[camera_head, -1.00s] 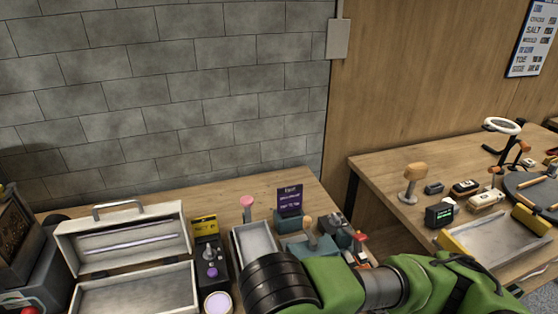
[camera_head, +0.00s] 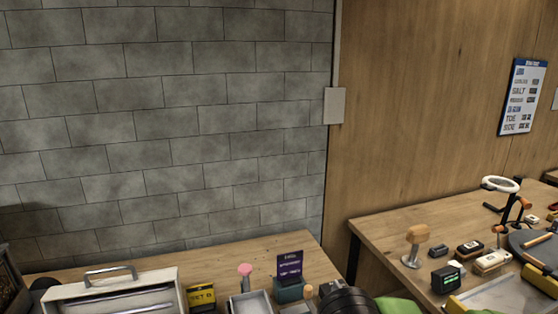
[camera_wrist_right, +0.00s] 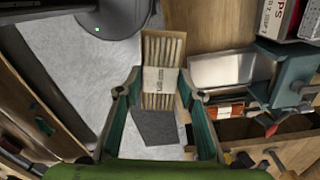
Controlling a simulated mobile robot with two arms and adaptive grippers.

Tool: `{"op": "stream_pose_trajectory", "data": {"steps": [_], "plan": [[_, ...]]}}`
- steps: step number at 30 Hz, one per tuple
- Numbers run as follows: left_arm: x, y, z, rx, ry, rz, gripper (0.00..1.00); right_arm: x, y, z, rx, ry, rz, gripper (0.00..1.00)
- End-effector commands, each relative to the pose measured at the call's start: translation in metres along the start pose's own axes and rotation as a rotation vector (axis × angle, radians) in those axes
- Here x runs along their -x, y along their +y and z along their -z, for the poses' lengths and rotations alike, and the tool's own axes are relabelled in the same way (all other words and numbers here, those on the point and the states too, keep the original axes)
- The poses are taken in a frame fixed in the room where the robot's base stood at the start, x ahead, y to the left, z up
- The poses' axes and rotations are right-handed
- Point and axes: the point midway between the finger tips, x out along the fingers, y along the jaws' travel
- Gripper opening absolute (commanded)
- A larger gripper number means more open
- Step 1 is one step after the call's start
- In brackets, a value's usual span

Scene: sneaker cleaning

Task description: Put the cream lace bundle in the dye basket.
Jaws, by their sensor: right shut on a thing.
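The cream lace bundle (camera_wrist_right: 163,50) shows in the right wrist view as a row of cream strips with a white paper band around them. My right gripper (camera_wrist_right: 160,88) has its green fingers on either side of the bundle and is shut on it. A dark grey flat piece (camera_wrist_right: 157,127) shows below the bundle, between the fingers. The head view shows only part of my right arm at the bottom edge, not the gripper. My left gripper is not in view. I cannot make out a dye basket in either view.
In the head view, an open case (camera_head: 110,292), a pink-topped tool (camera_head: 245,275) and a dark sign (camera_head: 289,268) stand on the left bench. The right bench holds a wooden-topped stand (camera_head: 415,240), small boxes and a ring lamp (camera_head: 501,185). The wrist view shows a metal tray (camera_wrist_right: 222,69).

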Motion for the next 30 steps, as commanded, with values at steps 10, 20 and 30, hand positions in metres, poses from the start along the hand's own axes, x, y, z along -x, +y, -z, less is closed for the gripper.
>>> {"op": "stream_pose_trajectory", "data": {"steps": [10,20,30], "plan": [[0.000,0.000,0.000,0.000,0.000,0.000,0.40,0.004,-0.016,0.040,0.529,-0.001,0.002,0.14],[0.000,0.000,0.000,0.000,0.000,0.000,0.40,0.011,-0.027,0.076,1.033,-0.004,0.014,0.14],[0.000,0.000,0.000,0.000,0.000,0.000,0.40,0.017,-0.033,0.103,1.438,0.000,0.030,0.14]]}}
